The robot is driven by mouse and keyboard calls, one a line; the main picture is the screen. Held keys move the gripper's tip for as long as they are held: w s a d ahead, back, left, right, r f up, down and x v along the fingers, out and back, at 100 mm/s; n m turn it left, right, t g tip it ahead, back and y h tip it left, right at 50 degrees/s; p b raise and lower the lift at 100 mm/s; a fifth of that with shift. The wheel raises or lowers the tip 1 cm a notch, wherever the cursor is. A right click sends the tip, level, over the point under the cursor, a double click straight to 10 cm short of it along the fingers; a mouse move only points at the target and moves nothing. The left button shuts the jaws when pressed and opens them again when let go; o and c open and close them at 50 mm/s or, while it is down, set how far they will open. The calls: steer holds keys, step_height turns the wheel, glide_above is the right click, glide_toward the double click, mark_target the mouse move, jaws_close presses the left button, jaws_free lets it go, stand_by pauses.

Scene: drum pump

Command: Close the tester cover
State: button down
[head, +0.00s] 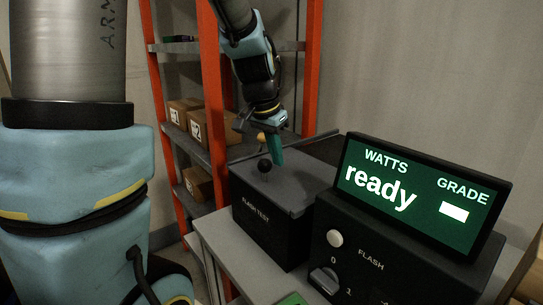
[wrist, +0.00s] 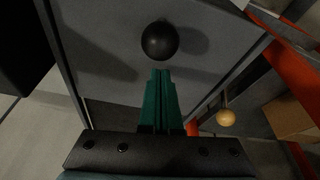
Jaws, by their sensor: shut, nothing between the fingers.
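The tester is a black box marked FLASH TEST (head: 265,225) on a bench. Its grey cover (head: 298,190) appears to lie flat across the box top; I cannot tell whether a small gap remains under it. A black ball knob (head: 264,165) stands on the cover, and it also shows in the wrist view (wrist: 160,40). My gripper (head: 277,161) points down over the cover, just beside the knob. In the wrist view its green fingers (wrist: 161,76) are together and empty, with the tips close to the knob. Contact with the cover cannot be told.
A display (head: 420,190) reads "ready" above a black control box with a white button (head: 335,238) and a 0/1 switch (head: 325,280). An orange-framed shelf (head: 219,100) with cardboard boxes (head: 208,128) stands behind. A yellowish ball (wrist: 225,117) shows near my fingers.

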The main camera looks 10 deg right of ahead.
steer(key=w+d+b+v, duration=0.1)
steer(key=v, duration=0.8)
steer(key=s+a+f+n+y, duration=0.1)
steer(key=s+a+f+n, duration=0.2)
steer(key=a+f, duration=0.5)
steer(key=s+a+f+n+y, duration=0.1)
steer(key=s+a+f+n, duration=0.2)
steer(key=a+f+n, duration=0.3)
steer(key=a+f, duration=0.3)
steer(key=a, duration=0.1)
steer(key=shift+s+g+y, duration=0.3)
steer(key=shift+s, duration=0.1)
